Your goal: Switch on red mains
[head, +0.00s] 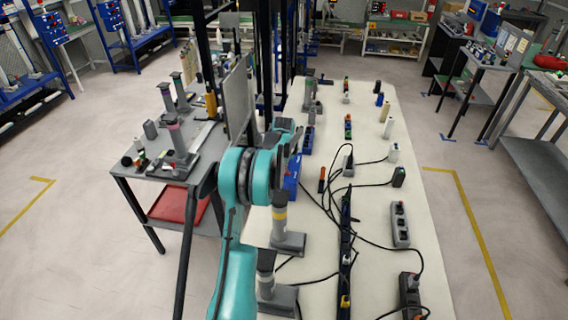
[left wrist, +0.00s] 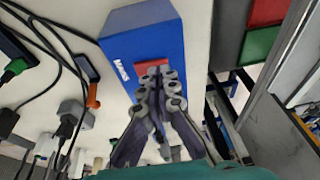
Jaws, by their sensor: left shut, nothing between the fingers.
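A blue box (left wrist: 145,40) with a small white label fills the upper middle of the left wrist view. A red part (left wrist: 150,68), apparently the mains switch, is on the box's near face. My left gripper (left wrist: 160,75) is shut and empty, its fingertips overlapping the red part. I cannot tell whether they touch it, and they hide some of it. In the head view the blue box (head: 291,180) stands at the left edge of the long pale table, partly behind my teal left arm. The red part is not visible there. My right gripper is not in view.
The pale table (head: 375,240) carries a long black power strip (head: 346,250), several black cables, and grey sockets (head: 400,225). Grey stands (head: 288,240) are close to my left arm. A dark metal frame and a grey side table (head: 150,178) are to the left.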

